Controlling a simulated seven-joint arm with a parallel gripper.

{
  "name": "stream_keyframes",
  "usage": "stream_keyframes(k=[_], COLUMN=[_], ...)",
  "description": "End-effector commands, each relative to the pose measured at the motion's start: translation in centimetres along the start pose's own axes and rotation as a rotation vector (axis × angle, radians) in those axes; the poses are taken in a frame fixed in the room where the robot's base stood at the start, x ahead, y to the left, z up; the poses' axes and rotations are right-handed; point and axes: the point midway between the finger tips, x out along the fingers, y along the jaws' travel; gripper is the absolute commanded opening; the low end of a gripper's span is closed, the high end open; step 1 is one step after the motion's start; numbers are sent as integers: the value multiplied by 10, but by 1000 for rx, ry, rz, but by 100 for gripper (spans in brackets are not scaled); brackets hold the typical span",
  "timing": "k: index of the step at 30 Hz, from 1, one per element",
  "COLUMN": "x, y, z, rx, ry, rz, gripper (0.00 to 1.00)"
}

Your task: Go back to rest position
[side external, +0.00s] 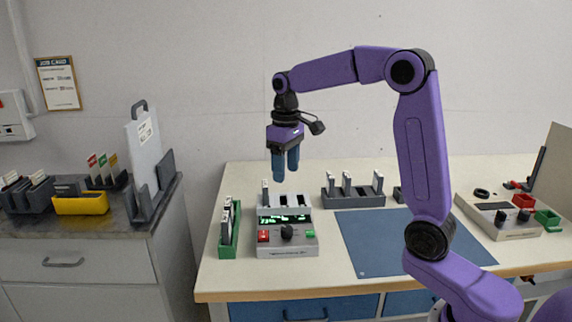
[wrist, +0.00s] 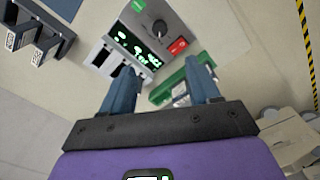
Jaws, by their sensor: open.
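My purple arm reaches in from the right, and my gripper (side external: 286,172) hangs pointing down above the grey device with a green display (side external: 287,236). Its two blue fingers are apart with nothing between them. In the wrist view my gripper (wrist: 162,82) shows both fingers spread. The device (wrist: 128,28) lies beyond the fingertips there, with its display, a dark knob and a red button. Some of the device's slots are partly hidden by the left finger.
A green rack (side external: 236,246) with upright cards stands left of the device. A dark rack (side external: 352,201) with several cards is behind right. A blue mat (side external: 375,240) lies bare on the table. Another grey device (side external: 497,216) and small bins are at right. A separate cabinet stands left.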

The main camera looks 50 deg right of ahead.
Motion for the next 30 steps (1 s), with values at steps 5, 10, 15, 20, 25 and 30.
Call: stream_keyframes(k=[5, 10, 15, 20, 25, 30], x=[-5, -4, -4, -3, 3, 11], y=[0, 0, 0, -11, -44, -80], z=[0, 0, 0, 4, 23, 54], rx=[0, 0, -1, -30, -131, -251], ry=[1, 1, 1, 2, 4, 9], rz=[0, 0, 0, 0, 0, -1], gripper=[61, 61, 61, 61, 61, 61])
